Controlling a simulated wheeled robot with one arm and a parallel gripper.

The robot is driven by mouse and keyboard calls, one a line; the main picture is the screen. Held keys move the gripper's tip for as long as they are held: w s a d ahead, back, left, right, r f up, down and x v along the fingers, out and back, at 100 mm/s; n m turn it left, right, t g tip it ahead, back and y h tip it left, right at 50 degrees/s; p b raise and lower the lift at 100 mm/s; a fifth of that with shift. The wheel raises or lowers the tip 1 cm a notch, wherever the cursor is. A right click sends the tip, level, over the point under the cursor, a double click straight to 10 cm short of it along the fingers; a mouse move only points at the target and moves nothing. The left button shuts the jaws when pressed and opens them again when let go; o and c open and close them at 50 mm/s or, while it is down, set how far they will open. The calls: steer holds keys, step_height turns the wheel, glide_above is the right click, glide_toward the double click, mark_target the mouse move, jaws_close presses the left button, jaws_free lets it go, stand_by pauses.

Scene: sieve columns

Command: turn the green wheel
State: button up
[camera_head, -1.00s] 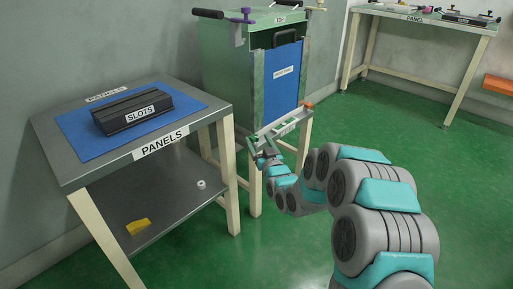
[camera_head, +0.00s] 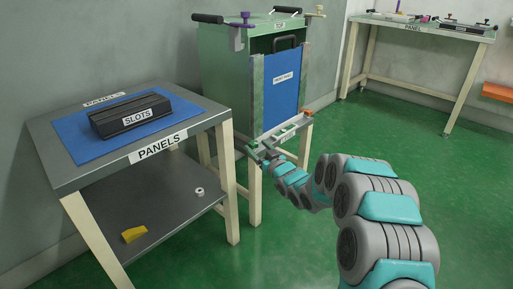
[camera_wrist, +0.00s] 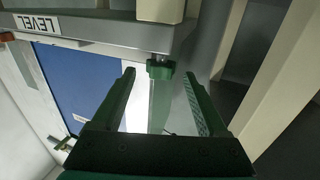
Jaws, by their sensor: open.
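The green wheel (camera_wrist: 160,70) is a small dark-green knob in the wrist view, at the edge of a grey ledge marked LEVEL. My gripper (camera_wrist: 158,76) is open, with one finger on each side of the wheel in the picture. The fingertips look apart from the wheel, though the depth between them is hard to judge. In the head view my gripper (camera_head: 268,157) is at the left end of the ledge (camera_head: 288,130) on the front of the green cabinet. I cannot clearly tell the wheel from the gripper there.
The green cabinet (camera_head: 226,85) has a blue panel (camera_head: 283,92) in its front and an orange knob (camera_head: 308,113) at the ledge's right end. Left stands a table with a black SLOTS block (camera_head: 135,117). A cabinet leg (camera_wrist: 222,40) is close beside the gripper. Floor at right is clear.

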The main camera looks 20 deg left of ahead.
steer(key=shift+w+a, duration=0.35)
steer(key=shift+a, duration=0.05)
jaws_close()
stand_by(0.5)
